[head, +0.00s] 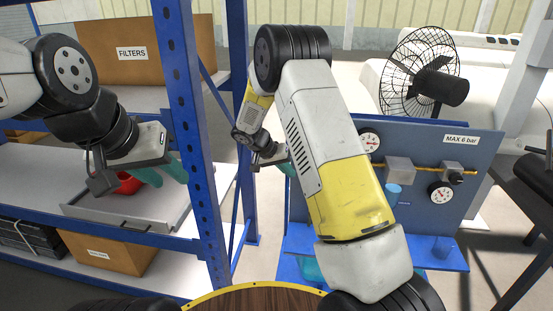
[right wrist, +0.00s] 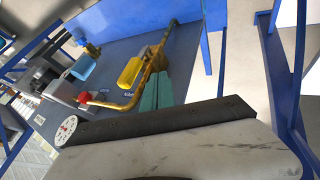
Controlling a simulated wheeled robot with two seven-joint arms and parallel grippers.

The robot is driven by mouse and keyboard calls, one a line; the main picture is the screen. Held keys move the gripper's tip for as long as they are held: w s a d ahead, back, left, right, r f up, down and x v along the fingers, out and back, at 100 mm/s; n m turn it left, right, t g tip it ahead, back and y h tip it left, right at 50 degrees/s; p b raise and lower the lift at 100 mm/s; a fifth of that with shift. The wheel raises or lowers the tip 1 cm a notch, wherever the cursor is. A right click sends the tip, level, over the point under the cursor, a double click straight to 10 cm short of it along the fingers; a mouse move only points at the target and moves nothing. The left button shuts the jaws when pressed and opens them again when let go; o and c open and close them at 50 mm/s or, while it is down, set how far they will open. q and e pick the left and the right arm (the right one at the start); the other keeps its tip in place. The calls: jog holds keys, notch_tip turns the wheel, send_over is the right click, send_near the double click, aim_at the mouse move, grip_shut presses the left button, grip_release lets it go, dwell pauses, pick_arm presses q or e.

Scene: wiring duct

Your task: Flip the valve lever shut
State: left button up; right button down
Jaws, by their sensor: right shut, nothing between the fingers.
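The valve lever is not clear in the head view, where my right arm covers the left part of the blue panel (head: 440,135). In the right wrist view a small red part (right wrist: 84,97), possibly the lever, sits at the end of a bent yellow pipe (right wrist: 122,106). My right gripper (right wrist: 160,90) is shut and empty, its teal fingers close to the pipe's bend and apart from the red part; I cannot tell whether they touch the pipe. In the head view it is mostly hidden behind my arm.
The panel carries gauges (head: 441,192), a grey block (head: 400,170) and a blue cup-like part (head: 393,195). The right wrist view shows a yellow block (right wrist: 130,72) near the pipe. A blue rack post (head: 190,120) stands between my grippers. A red object (head: 128,183) lies in the drawer (head: 100,212).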

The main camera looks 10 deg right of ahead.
jog(key=shift+s+d+f, duration=0.1)
jog(key=shift+d+f, duration=0.2)
jog(key=shift+d, duration=0.55)
jog(key=shift+s+d+f, duration=0.1)
jog(key=shift+d+f, duration=0.15)
jog(key=shift+d, duration=0.55)
jog(key=shift+s+d+f, duration=0.1)
jog(key=shift+d+f, duration=0.2)
jog(key=shift+d, duration=0.55)
